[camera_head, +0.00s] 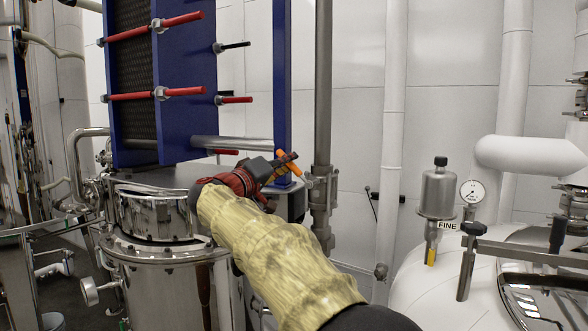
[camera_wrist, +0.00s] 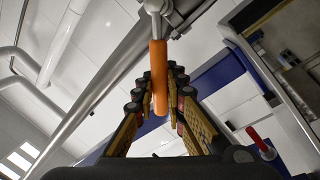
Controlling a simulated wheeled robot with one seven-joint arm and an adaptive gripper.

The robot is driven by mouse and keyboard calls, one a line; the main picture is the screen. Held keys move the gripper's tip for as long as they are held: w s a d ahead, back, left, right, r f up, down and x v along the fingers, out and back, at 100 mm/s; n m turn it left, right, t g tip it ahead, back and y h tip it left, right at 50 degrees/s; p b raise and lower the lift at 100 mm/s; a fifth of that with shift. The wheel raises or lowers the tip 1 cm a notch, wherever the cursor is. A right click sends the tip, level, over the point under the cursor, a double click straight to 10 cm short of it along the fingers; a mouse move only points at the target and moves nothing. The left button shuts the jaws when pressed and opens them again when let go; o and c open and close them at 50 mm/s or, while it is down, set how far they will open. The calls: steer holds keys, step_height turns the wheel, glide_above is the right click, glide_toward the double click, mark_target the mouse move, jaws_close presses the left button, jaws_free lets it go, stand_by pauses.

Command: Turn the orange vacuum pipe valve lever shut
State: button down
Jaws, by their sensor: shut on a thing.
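The orange valve lever (camera_wrist: 158,75) shows in the wrist view as a long rounded handle. It runs from a metal stem (camera_wrist: 156,15) at the top down between my fingers. In the head view the lever (camera_head: 281,160) is a small orange bar beside the grey vertical pipe (camera_head: 322,110). My gripper (camera_head: 284,163) is at the lever, left of the pipe, and shut on it. In the wrist view the fingertips of my gripper (camera_wrist: 158,92) lie on both sides of the lever's lower part. My fingers hide part of the lever in the head view.
A blue frame with red rods (camera_head: 180,90) stands behind and left of my gripper. A steel tank (camera_head: 165,260) is at the lower left. A white tank (camera_head: 430,275) with a gauge (camera_head: 472,191) and a filter canister (camera_head: 438,192) is at the right.

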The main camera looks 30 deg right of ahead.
step_height(320, 180, down, 6)
steer(key=w+a+n+t+y+b, duration=0.1)
steer(key=n+b, duration=0.4)
steer(key=n, duration=0.5)
steer(key=shift+w+a+t, duration=0.2)
steer(key=shift+w+t, duration=0.25)
steer(key=shift+t, duration=0.35)
steer(key=shift+f, duration=0.15)
steer(key=c, duration=1.9)
jaws_free()
steer(key=shift+o, duration=0.4)
steer(key=v, duration=1.2)
